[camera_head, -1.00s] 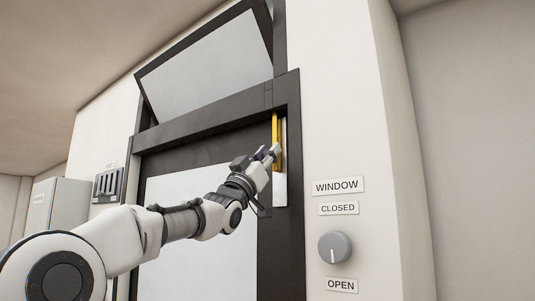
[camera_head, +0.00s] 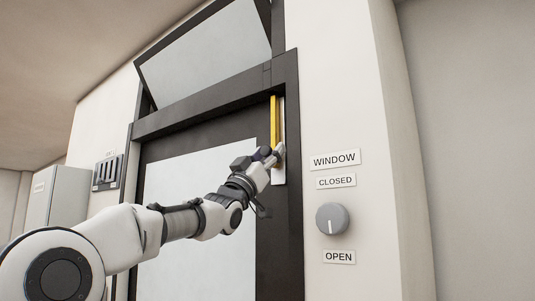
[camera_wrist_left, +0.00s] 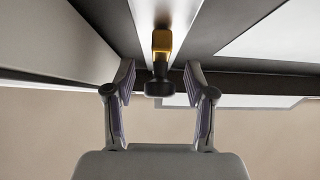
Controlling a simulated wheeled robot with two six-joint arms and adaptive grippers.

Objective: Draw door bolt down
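The door bolt (camera_head: 274,120) is a yellow upright bar on a pale plate (camera_head: 279,175) at the right side of the dark door frame. In the left wrist view, the bolt's gold end (camera_wrist_left: 161,43) carries a black knob (camera_wrist_left: 159,88). My left gripper (camera_head: 275,155) is at the lower part of the bolt and hides some of it. In the left wrist view, its two fingers (camera_wrist_left: 159,78) stand apart on either side of the knob, with a gap on each side. My right gripper is not in view.
A tilted window pane (camera_head: 208,53) hangs open above the door (camera_head: 190,195). A switch panel (camera_head: 108,172) and pale cabinet (camera_head: 55,200) are at left.

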